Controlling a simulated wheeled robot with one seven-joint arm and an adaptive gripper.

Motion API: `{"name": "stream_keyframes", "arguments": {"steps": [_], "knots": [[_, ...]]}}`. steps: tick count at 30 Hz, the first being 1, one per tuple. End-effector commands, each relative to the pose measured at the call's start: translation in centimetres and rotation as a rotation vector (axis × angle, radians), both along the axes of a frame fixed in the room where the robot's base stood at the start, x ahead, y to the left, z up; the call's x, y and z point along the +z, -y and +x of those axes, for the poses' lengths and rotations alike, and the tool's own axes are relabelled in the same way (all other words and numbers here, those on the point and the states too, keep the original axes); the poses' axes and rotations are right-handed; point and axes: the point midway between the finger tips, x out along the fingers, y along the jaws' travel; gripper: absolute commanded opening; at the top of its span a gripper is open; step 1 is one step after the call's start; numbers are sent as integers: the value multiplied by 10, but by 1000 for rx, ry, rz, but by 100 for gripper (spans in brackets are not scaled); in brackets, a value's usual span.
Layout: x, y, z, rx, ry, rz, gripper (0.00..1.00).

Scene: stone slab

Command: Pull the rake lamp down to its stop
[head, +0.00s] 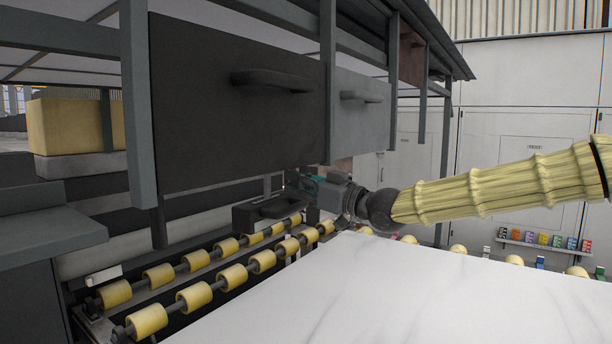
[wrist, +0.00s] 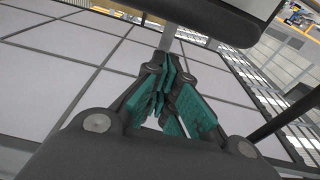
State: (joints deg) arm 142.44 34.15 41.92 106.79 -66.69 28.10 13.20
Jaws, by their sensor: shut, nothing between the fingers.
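No part is clearly marked as the rake lamp. A large dark hanging box (head: 236,130) with a bar handle (head: 272,80) and a grey hanging box (head: 362,120) with a similar handle hang from the frame. A smaller dark box (head: 250,218) with a handle sits low by the rollers. I cannot tell which is the lamp. My gripper (head: 296,178) is below the large dark box's lower right edge, partly hidden. In the wrist view my gripper (wrist: 172,68) has its teal-padded fingers together and empty. A dark rounded bar (wrist: 215,20) crosses just beyond the tips; contact is unclear.
A white stone slab (head: 400,295) lies on yellow rollers (head: 232,277) below my arm. Grey posts (head: 137,110) of the frame stand close around the boxes. Small coloured blocks (head: 543,239) line a shelf on the right wall. The space above the slab is mostly free.

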Motion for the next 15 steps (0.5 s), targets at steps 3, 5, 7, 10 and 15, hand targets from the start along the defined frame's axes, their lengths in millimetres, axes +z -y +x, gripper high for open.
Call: {"name": "stream_keyframes", "arguments": {"steps": [3, 5, 7, 10, 15], "knots": [[-12, 3, -2, 1, -3, 2, 0], [-17, 4, -2, -1, -3, 2, 0], [-22, 5, -3, -1, -2, 1, 0], [-25, 6, -3, 0, -1, 1, 0], [-27, 6, -4, -1, 0, 1, 0]]}}
